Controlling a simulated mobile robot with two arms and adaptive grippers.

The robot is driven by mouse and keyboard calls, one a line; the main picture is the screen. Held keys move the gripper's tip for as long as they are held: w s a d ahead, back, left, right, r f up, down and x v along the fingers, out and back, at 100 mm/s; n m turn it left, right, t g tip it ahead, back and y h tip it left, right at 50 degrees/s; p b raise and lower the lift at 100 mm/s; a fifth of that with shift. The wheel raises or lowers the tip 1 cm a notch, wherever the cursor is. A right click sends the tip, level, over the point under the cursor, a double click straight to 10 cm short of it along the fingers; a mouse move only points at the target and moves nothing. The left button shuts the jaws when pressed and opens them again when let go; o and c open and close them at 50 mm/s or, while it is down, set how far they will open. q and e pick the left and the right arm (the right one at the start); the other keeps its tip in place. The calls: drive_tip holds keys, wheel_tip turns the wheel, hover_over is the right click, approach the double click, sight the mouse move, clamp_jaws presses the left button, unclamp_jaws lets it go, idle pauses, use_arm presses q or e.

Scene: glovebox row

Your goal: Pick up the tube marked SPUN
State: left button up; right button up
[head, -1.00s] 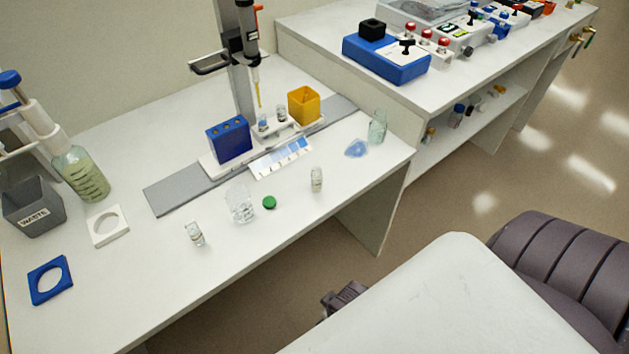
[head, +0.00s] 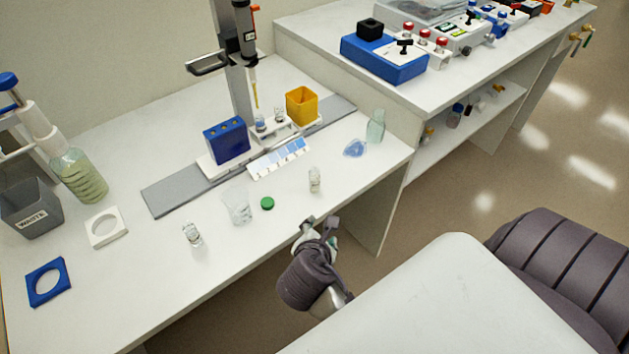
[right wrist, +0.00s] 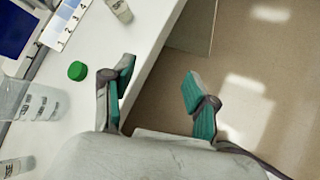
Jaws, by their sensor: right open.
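A small clear vial with a pale label (head: 314,179) stands upright near the table's front right. It also shows at the top of the right wrist view (right wrist: 120,9). A similar vial (head: 192,234) stands further left. Two small vials, (head: 260,123) and (head: 278,115), stand in a white holder by the blue block. I cannot read SPUN on any of them. My right gripper (head: 320,223) is open and empty at the table's front edge, nearer me than the front right vial. The right wrist view shows its parted fingers (right wrist: 158,82). My left gripper is not in view.
A clear beaker (head: 237,206) and green cap (head: 267,203) stand between the two loose vials. Behind are a numbered strip (head: 280,158), blue block (head: 227,140) and yellow box (head: 301,105). A glass bottle (head: 375,126) and blue item (head: 354,148) stand right.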

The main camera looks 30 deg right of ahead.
sight(313, 185)
drive_tip(key=w+r+n+t+h, duration=0.2)
drive_tip(key=w+r+n, duration=0.25)
drive_tip(key=n, duration=0.25)
drive_tip(key=shift+n, duration=0.3)
drive_tip(key=x, duration=1.3)
drive_tip(key=shift+w+a+f+b, duration=0.15)
drive_tip(key=shift+w+f+b, duration=0.05)
drive_tip(key=shift+w+b, duration=0.15)
drive_tip(key=shift+c, duration=0.2)
clamp_jaws()
